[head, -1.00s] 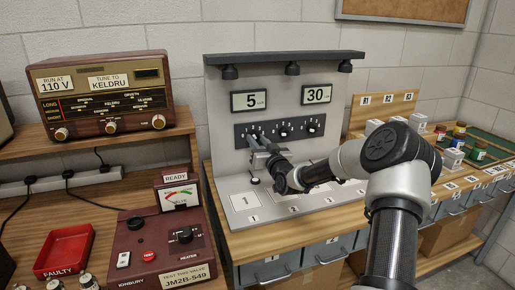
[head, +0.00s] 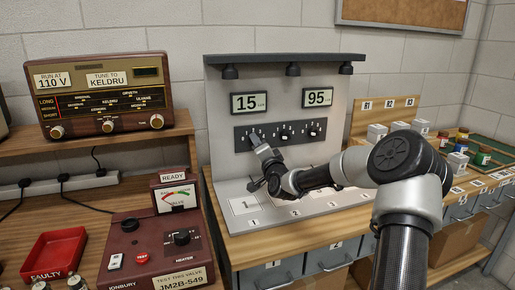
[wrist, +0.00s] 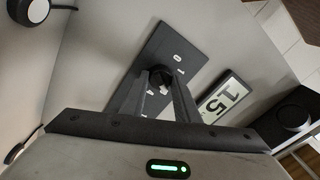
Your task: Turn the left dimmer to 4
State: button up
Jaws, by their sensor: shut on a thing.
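My gripper (head: 256,140) is at the left dimmer. In the wrist view my gripper (wrist: 160,92) has its two fingers shut around the dark left dimmer knob (wrist: 160,77), with panel numbers showing close by. The knob's pointer is mostly hidden by the fingers, so its setting cannot be read.
Lamps (head: 293,69) hang under the board's top ledge. Numbered squares lie on the light base plate (head: 318,200) below the panel. A red tester (head: 150,250) and an old radio (head: 103,95) stand at the left. Small blocks and jars (head: 482,156) stand at the right.

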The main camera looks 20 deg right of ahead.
jog(key=m+b, duration=0.1)
jog(key=m, duration=0.4)
jog(key=m+h+b, duration=0.1)
jog(key=m+b, duration=0.1)
jog(key=m, duration=0.4)
jog(key=shift+a+g, duration=0.15)
jog(key=shift+g, duration=0.15)
jog(key=shift+m, duration=0.4)
jog(key=o, duration=1)
jog(key=shift+o, duration=0.2)
jog(key=shift+s, duration=0.15)
jog(key=s+a+p, duration=0.1)
jog(key=s+p, duration=0.1)
jog(key=s, duration=1.5)
jog(key=shift+a+f+p, duration=0.25)
jog(key=shift+a+p, duration=0.1)
